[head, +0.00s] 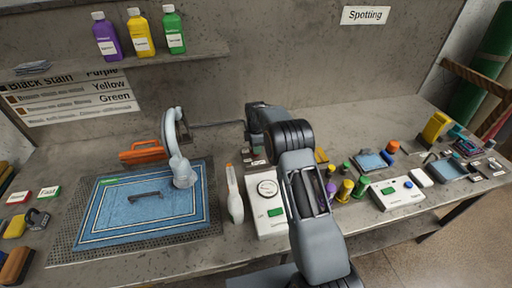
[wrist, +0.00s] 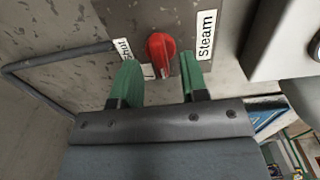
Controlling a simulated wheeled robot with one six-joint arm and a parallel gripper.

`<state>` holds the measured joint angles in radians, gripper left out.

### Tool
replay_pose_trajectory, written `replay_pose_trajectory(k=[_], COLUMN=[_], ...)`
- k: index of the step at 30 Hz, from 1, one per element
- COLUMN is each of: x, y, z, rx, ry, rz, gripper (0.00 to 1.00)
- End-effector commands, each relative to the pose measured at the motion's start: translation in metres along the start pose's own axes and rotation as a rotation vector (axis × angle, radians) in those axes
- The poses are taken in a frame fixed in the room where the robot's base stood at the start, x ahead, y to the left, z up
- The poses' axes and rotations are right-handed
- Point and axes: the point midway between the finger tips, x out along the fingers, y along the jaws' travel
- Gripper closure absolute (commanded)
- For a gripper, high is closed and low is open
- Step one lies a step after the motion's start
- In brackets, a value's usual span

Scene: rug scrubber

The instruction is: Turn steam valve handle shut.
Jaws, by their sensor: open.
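The red steam valve handle (wrist: 160,48) sits on a grey metal plate in the wrist view. Its narrow end points down in the picture, toward my gripper. A "Steam" label (wrist: 206,35) is to its right and a label reading "Shut" (wrist: 124,50), partly covered, is to its left. My gripper (wrist: 158,66) is open, with one green finger on each side of the handle's lower end. A gap shows between each finger and the handle. In the head view my arm hides the valve and the gripper.
A grey pipe (wrist: 50,57) runs at the left of the wrist view. A white control box with a gauge (head: 267,206) stands beside my arm. A blue rug (head: 117,212) lies on the bench at left; bottles (head: 141,35) stand on the shelf. Small tools crowd the right.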

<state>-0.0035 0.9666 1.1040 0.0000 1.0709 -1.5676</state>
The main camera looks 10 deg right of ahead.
Motion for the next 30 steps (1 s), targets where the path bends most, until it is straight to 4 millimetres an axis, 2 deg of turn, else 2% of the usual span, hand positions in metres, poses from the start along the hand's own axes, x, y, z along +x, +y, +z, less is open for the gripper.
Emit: replay_pose_trajectory(k=[6, 15, 28, 30], x=[0.0117, 0.0135, 0.0132, 0.0131], y=[-0.0003, -0.0002, -0.0002, -0.0002], z=[-0.0001, -0.0001, 0.0, 0.0], rx=[0.0, 0.0, 0.0, 0.0], ry=[0.0, 0.0, 0.0, 0.0], rz=[-0.001, 0.0, 0.0, 0.0], gripper=[0.6, 0.6, 1.0, 1.0])
